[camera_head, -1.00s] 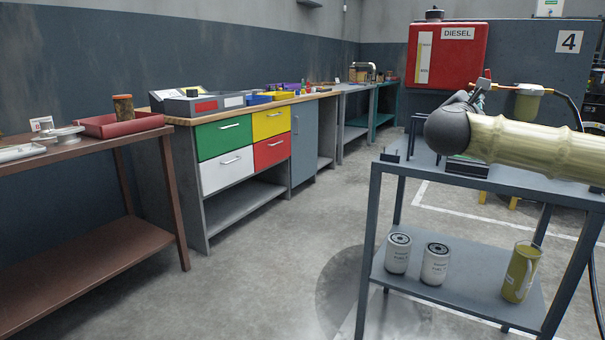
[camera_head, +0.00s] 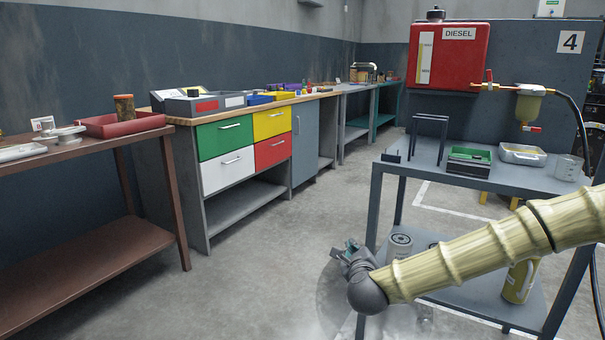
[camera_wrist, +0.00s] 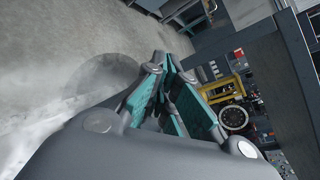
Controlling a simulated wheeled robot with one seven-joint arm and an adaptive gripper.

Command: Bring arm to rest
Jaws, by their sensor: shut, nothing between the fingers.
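My gripper (camera_head: 346,252) is at the lower middle of the head view, in front of the left side of the grey cart (camera_head: 405,168). It is on the end of my arm, which comes in from the right edge. In the wrist view my gripper (camera_wrist: 166,66) shows its teal finger pads closed together at the tips, with nothing between them. The gripper looks clear of the cart in the head view, though the exact gap is hard to judge.
The cart's top holds a green-lined tray (camera_head: 468,158), a metal tray (camera_head: 522,154) and a clear beaker (camera_head: 568,167). White filters (camera_head: 400,243) stand on its lower shelf, partly behind my arm. The drawer bench (camera_head: 230,185) is at left; open floor (camera_head: 270,275) lies between.

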